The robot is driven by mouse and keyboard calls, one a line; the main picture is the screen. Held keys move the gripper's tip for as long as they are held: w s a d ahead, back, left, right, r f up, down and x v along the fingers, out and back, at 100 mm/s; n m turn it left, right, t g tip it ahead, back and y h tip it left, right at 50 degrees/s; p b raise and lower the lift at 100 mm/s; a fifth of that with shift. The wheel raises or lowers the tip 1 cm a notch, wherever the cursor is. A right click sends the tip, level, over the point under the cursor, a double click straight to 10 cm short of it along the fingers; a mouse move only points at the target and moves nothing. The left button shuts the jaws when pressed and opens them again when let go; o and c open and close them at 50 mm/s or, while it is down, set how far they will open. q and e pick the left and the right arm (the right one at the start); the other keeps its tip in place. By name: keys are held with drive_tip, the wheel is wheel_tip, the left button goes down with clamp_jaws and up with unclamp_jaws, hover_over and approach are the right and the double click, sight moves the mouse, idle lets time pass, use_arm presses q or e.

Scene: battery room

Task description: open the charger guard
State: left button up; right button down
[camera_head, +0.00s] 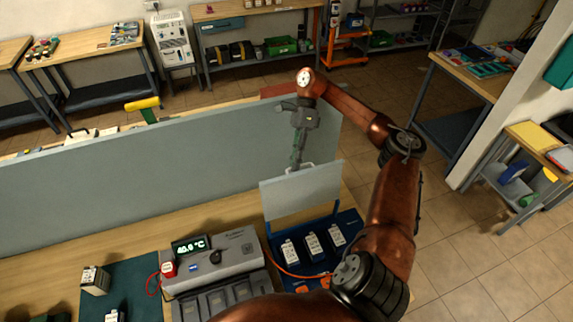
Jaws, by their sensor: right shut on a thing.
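The charger guard (302,196) is a flat pale grey panel with a small white handle (300,168) at its top edge. It stands raised, close to upright, above a blue charger base (347,222) with several white-topped battery packs (313,245) in it. My right gripper (297,162) points down at the handle and is shut on it, with the arm reaching over from the right. The fingertips are small and partly merge with the handle. My left gripper is out of view.
A long grey partition (130,165) runs behind the guard. Left of the base stands a grey device (220,262) with a green display and a red-orange cable. A loose battery (95,280) stands on a dark mat (135,285). Open floor (480,240) lies to the right.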

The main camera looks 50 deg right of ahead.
drive_tip(key=shift+s+f, duration=0.15)
drive_tip(key=shift+f, duration=0.4)
drive_tip(key=c, duration=2.1)
unclamp_jaws()
drive_tip(key=shift+d+r, duration=0.1)
drive_tip(key=shift+d, duration=0.15)
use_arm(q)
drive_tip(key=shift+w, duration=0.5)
use_arm(e)
drive_tip(key=shift+o, duration=0.3)
drive_tip(key=shift+a+r, duration=0.1)
drive_tip(key=shift+r, duration=0.05)
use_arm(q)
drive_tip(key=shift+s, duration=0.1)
use_arm(e)
drive_tip(key=v, duration=0.7)
drive_tip(key=shift+r, duration=0.2)
drive_tip(key=shift+c, duration=0.2)
